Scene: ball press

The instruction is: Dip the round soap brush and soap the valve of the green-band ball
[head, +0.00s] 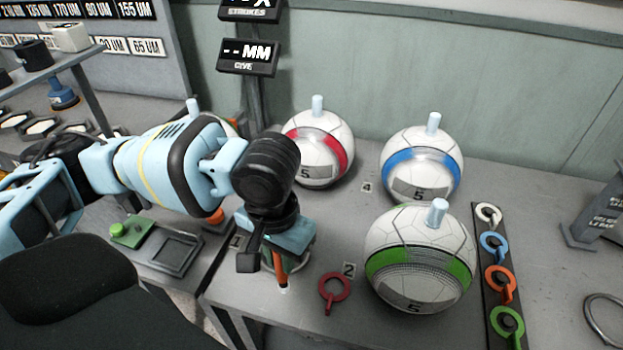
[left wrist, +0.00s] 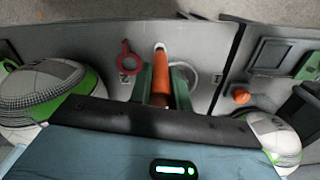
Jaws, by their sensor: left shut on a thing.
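The green-band ball (head: 420,262) stands on the grey table at the right front, its pale blue valve (head: 437,213) pointing up. It also shows at the left of the left wrist view (left wrist: 40,92). My left gripper (head: 270,262) is shut on a brush (head: 281,268) with an orange handle and a white tip. The brush points down above the table, left of the ball and apart from it. In the left wrist view the brush (left wrist: 161,68) sits between the green fingers. Whether its tip is round or wet I cannot tell. My right gripper is not in view.
Red-band (head: 333,150) and blue-band (head: 420,165) balls stand behind. A red ring tool (head: 334,292) lies by marker 2. A rack of coloured rings (head: 495,275) is at right. At left is a dark tray (head: 175,252) with a green block (head: 132,232); another orange object (left wrist: 241,96) is nearby.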

